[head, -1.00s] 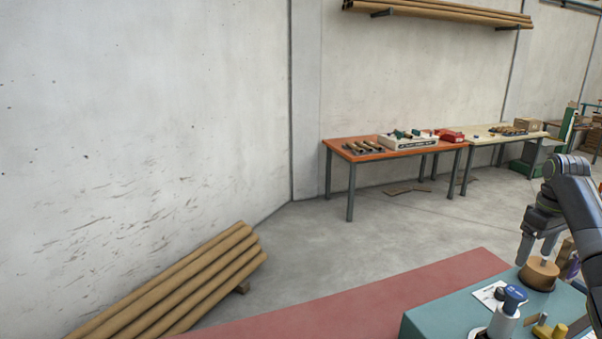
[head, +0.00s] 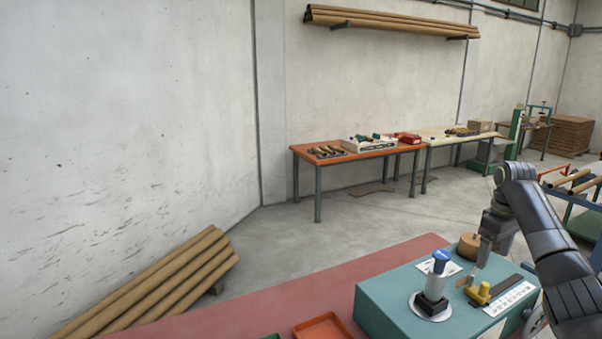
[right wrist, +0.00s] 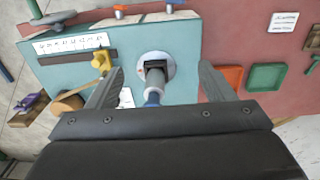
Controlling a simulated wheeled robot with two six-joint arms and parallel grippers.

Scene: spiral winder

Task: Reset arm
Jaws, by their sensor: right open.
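My right gripper (head: 482,262) is open and empty above the teal bench unit (head: 385,300), near its back edge. In the right wrist view its two fingers (right wrist: 160,85) stand wide apart. A grey and white post with a blue top (head: 440,262) stands on a round white plate on the unit, left of the gripper in the head view. In the right wrist view the post (right wrist: 153,85) appears between the fingers, with nothing gripped. A brown round block (head: 468,246) sits just behind the fingers. My left gripper is not in view.
A yellow knob (head: 481,293) and a white label strip (head: 510,298) lie on the unit's right side. Red (head: 322,328) and green trays sit on the red surface. Brown tubes (head: 150,285) lie at the left. An orange table (head: 360,149) stands by the back wall.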

